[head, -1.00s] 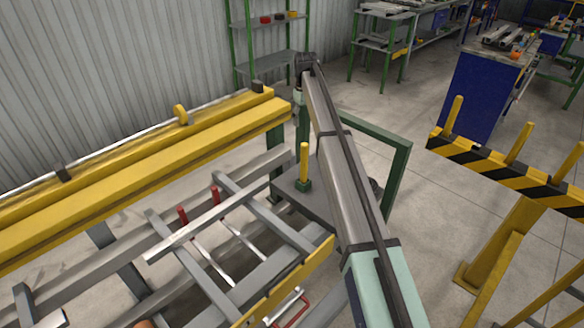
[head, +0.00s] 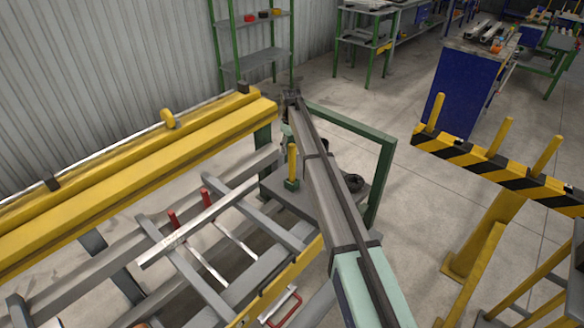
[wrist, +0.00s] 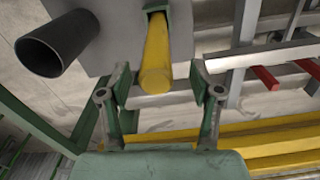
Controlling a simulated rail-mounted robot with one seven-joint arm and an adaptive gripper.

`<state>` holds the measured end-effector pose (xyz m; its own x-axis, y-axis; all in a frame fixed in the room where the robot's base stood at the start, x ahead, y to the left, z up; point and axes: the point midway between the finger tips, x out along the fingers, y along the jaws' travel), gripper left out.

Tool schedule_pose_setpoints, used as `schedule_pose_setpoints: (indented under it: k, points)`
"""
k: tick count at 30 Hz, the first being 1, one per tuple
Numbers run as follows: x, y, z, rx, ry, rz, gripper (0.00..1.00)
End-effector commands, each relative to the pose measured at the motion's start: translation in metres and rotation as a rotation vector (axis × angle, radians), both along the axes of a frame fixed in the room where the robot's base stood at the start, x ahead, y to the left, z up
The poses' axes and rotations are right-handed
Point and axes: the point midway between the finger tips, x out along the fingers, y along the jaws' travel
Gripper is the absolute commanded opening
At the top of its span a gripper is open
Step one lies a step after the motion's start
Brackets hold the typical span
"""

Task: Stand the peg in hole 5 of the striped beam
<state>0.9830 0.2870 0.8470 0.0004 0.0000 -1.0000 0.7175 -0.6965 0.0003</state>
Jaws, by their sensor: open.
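A yellow peg (head: 292,160) stands upright in a green socket on a grey plate, left of my arm. In the wrist view the peg (wrist: 156,55) points toward the camera, its near end just beyond the gap between the fingers. My gripper (wrist: 161,90) is open, with one finger on each side and nothing between them. In the head view the fingers cannot be made out at the arm's far end. The yellow-and-black striped beam (head: 475,160) is at the right, with several yellow pegs upright in it. It runs out of the frame, so hole 5 cannot be identified.
A dark open tube (wrist: 55,45) stands beside the peg on the grey plate (wrist: 115,45). A green frame (head: 385,165) stands right of the plate. The yellow rail (head: 140,165) and metal rack (head: 190,260) lie left. Floor is clear between frame and beam.

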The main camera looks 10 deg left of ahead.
Motion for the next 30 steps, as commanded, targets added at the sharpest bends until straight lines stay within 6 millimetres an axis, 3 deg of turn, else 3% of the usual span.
schedule_pose_setpoints:
  k: [9, 18, 21, 24, 30]
  points:
    - [0.003, -0.002, -0.039, -0.001, 0.002, 0.000, 0.64]
    - [0.003, -0.002, -0.046, 0.000, 0.000, 0.000, 0.64]
    - [0.003, -0.002, -0.046, 0.000, 0.000, 0.000, 0.29]
    - [0.003, -0.002, -0.046, 0.000, 0.000, 0.000, 0.00]
    - [0.003, -0.002, -0.045, 0.000, 0.000, 0.000, 0.00]
